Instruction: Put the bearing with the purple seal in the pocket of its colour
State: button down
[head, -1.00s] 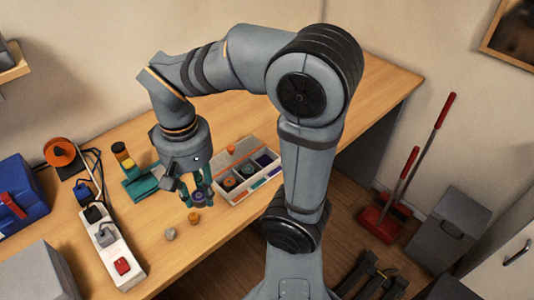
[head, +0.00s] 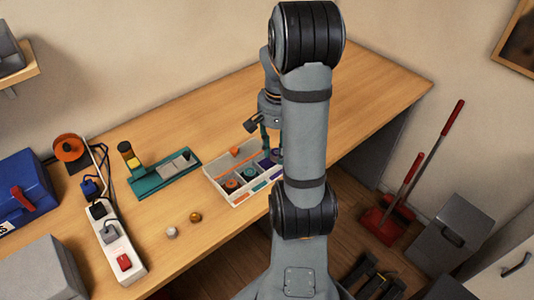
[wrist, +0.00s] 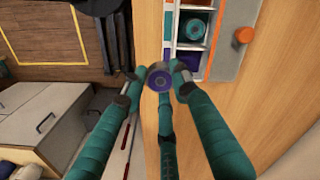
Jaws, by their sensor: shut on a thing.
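The bearing with the purple seal (wrist: 160,80) is clasped between the fingertips of my gripper (wrist: 160,73) in the wrist view. The pale sorting tray (head: 213,188) has a row of pockets with coloured labels. In that view the held bearing is just below and left of the tray, apart from the purple pocket. In the head view my gripper is at the tray's right end, largely hidden behind my arm.
An orange knob (wrist: 243,35) stands on the tray. A silver part (head: 172,232) and a brass part (head: 195,217) lie on the bench. A teal fixture (head: 165,177) and power strip (head: 117,240) are left.

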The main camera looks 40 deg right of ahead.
jog(key=shift+w+d+f+p, duration=0.4)
jog(key=shift+w+f, duration=0.65)
jog(key=shift+f, duration=0.3)
jog(key=shift+w+d+f+p, duration=0.35)
jog(key=shift+w+f, duration=0.75)
jog(key=shift+f, duration=0.2)
jog(key=shift+w+d+f+p, duration=0.3)
jog(key=shift+w+f+p, duration=0.1)
jog(key=shift+w+f, duration=0.8)
jog(key=shift+s+f, duration=0.15)
jog(key=shift+s, duration=0.05)
